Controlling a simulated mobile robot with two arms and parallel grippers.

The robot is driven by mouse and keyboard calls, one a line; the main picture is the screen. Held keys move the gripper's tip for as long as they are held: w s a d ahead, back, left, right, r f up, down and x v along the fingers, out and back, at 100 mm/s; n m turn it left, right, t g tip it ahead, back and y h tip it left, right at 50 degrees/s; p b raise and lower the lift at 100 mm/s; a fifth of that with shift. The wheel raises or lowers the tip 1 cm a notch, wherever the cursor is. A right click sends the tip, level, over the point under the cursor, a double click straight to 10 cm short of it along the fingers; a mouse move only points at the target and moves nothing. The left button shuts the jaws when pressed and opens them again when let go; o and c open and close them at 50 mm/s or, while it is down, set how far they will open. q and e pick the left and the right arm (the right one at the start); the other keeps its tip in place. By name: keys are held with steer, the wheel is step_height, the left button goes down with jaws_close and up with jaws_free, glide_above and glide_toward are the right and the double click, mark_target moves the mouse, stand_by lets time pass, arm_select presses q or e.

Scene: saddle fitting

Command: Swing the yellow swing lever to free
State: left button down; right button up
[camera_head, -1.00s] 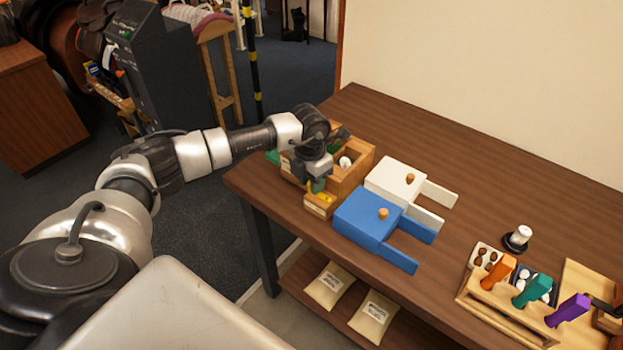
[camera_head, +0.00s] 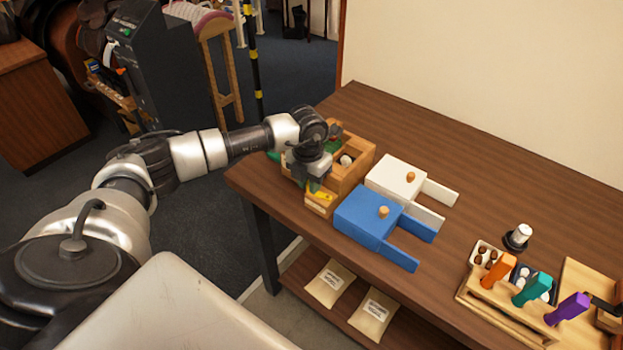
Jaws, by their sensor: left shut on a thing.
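The yellow swing lever (camera_head: 324,196) shows as a small yellow piece at the front of a wooden box (camera_head: 353,181) on the left end of the table. My left gripper (camera_head: 314,187) points down over the front of the box, right at the lever. Its fingers are shut on the lever, though the wrist hides most of the grip. Which way the lever is turned is hard to tell at this size. My right gripper is not in view.
A blue block (camera_head: 365,219) and a white block (camera_head: 396,178), each with two prongs and a knob, lie right of the box. A wooden rack (camera_head: 505,308) with orange, teal and purple handles stands at the front right. The back of the table is clear.

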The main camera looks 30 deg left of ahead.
arm_select(q)
steer(key=n, duration=0.1)
steer(key=s+n, duration=0.1)
steer(key=n, duration=0.1)
steer(key=s+n, duration=0.1)
steer(key=n, duration=0.1)
steer(key=shift+d, duration=0.4)
steer(key=shift+s+d+n, duration=0.2)
steer(key=shift+n, duration=0.55)
steer(key=shift+s+d+n, duration=0.2)
steer(key=shift+n, duration=0.6)
steer(key=shift+s+d+n, duration=0.2)
steer(key=shift+n, duration=0.55)
steer(key=c, duration=1.3)
jaws_free()
steer(key=shift+o, duration=0.2)
steer(key=shift+r, duration=0.15)
step_height(320, 180, up, 11)
steer(key=b, duration=0.1)
steer(key=shift+s+b, duration=0.25)
steer(key=shift+b, duration=0.05)
steer(key=shift+a+f, duration=0.1)
steer(key=shift+f, duration=0.1)
